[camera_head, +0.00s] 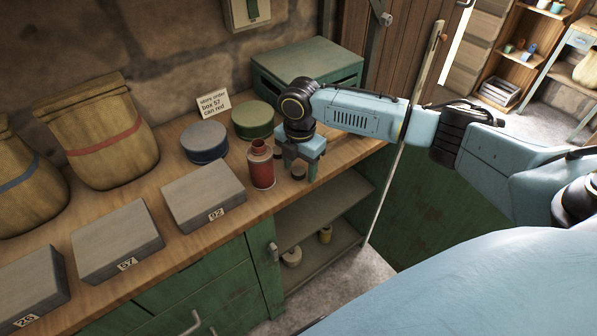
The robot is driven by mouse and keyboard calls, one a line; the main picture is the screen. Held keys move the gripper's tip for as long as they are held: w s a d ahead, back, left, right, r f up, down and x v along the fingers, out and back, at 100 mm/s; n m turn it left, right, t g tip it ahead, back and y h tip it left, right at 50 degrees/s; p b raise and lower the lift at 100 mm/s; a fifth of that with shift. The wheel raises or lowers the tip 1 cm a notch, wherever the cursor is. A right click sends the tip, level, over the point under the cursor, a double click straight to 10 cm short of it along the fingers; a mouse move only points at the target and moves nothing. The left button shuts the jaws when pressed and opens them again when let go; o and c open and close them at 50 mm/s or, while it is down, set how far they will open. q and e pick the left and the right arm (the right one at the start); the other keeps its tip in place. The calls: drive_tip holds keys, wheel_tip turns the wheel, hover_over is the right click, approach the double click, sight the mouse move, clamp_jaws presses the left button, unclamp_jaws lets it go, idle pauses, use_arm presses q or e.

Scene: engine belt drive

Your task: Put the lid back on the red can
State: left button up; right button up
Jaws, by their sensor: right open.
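The red can (262,170) stands upright on the wooden workbench, with a narrower neck and no lid seen on top. My right gripper (299,165) points down just right of the can, low over the bench near its front edge. Its fingers are open. A small dark brown round piece (298,174), perhaps the lid, shows between and below the fingers; I cannot tell if they touch it. My left gripper is not in view.
A blue-grey round tin (204,143) and a green round tin (253,120) stand behind the can. Grey numbered boxes (204,195) and sacks (105,135) are to the left. A note card (212,104) and green chest (307,66) are behind. An open shelf (318,235) lies below.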

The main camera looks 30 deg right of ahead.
sight(299, 169)
drive_tip(key=c, duration=1)
wheel_tip(299, 169, up, 10)
drive_tip(key=shift+r+p, duration=0.1)
drive_tip(key=shift+p, duration=0.4)
drive_tip(key=shift+c, duration=0.2)
